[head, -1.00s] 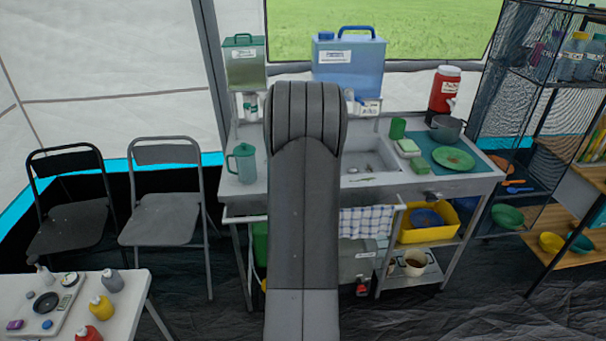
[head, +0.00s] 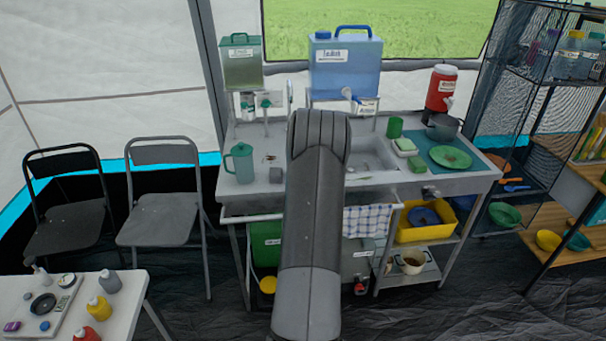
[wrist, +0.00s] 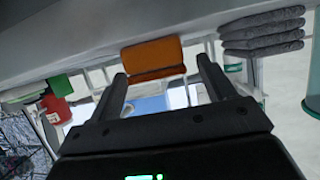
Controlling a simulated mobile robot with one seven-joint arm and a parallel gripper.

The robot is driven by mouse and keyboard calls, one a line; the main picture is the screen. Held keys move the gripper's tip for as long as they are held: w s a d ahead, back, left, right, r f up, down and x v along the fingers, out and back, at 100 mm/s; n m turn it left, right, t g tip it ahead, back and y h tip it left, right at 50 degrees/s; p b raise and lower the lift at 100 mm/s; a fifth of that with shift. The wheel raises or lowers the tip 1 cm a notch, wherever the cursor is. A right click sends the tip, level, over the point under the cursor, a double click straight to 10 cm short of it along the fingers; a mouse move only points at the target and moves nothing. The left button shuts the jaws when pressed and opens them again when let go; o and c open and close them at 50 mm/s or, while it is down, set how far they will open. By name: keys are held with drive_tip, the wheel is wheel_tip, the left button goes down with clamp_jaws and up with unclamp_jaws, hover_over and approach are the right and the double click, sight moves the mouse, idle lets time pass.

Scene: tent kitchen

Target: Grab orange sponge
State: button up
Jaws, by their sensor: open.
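The orange sponge (wrist: 153,52) shows in the wrist view on the grey sink counter (wrist: 60,45), ahead of my fingertips and roughly centred between them. My gripper (wrist: 160,80) is open, with its two dark fingers apart and nothing visible between them. The sponge looks beyond the tips, and I cannot tell the exact distance. In the head view my arm covers the middle of the sink unit (head: 470,186), and I make out neither the sponge nor my gripper there.
A grey stack (wrist: 262,30) stands right of the sponge in the wrist view. In the head view a teal jug (head: 240,163) stands left on the counter. A green plate (head: 450,157) lies right. A blue water container (head: 345,64) stands behind.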

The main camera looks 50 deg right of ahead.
drive_tip(key=shift+x, duration=1.25)
drive_tip(key=shift+c, duration=0.2)
drive_tip(key=c, duration=1)
drive_tip(key=shift+r, duration=0.15)
